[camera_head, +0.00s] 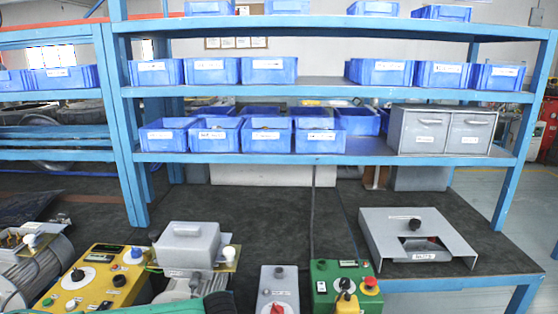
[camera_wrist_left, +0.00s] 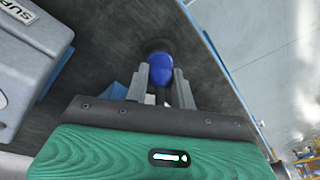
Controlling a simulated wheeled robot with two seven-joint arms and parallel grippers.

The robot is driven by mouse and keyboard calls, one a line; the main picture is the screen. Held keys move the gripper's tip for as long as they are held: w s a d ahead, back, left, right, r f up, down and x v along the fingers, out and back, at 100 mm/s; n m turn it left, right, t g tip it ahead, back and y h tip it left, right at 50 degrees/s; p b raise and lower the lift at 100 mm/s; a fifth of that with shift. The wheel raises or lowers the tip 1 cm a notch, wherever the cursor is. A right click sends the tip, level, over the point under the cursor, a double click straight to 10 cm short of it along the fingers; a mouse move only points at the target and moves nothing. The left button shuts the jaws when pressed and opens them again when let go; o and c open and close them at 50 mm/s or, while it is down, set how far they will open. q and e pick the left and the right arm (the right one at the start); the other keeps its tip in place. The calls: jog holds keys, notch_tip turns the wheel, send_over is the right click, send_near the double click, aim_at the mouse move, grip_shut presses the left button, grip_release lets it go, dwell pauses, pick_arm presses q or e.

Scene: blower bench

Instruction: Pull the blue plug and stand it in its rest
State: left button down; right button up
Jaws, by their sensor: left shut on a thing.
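In the left wrist view the blue plug (camera_wrist_left: 161,72) sits between the two grey fingers of my left gripper (camera_wrist_left: 160,84), which is shut on it. A dark round part (camera_wrist_left: 158,46) shows just beyond the plug. I cannot tell whether it belongs to the plug or to something under it. In the head view only a green part of my left arm shows at the bottom edge; the gripper itself is out of that picture. I cannot make out the plug's rest with certainty. My right gripper is in neither view.
A grey box (camera_wrist_left: 30,50) with a partly visible label stands left in the wrist view. The head view shows a yellow control box (camera_head: 98,277), a grey switch box (camera_head: 279,286), a green control box (camera_head: 343,282) and a grey stand (camera_head: 420,232). Blue shelves rise behind.

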pick_arm(q)
jog(key=shift+r, duration=0.65)
jog(key=shift+w+a+p+v, duration=0.15)
jog(key=shift+p+v, duration=0.1)
jog(key=shift+v, duration=0.6)
jog(key=shift+w+a+p+v, duration=0.15)
jog(key=shift+p+v, duration=0.1)
jog(key=shift+v, duration=0.55)
jog(key=shift+s+r, duration=0.1)
jog(key=shift+r+p, duration=0.15)
jog(key=shift+p, duration=0.15)
jog(key=r+n+p, duration=0.1)
jog(key=p, duration=0.3)
jog(key=r+n+g+h+p, duration=0.1)
jog(key=p, duration=0.3)
jog(key=shift+w+d+r+n+h, duration=0.1)
jog(key=shift+w+r+n+h, duration=0.2)
jog(key=shift+w+n, duration=0.1)
jog(key=shift+s+a+f+n+p, duration=0.15)
jog(key=shift+a+n+p, duration=0.35)
jog(key=shift+p, duration=0.3)
jog(key=shift+f, duration=0.1)
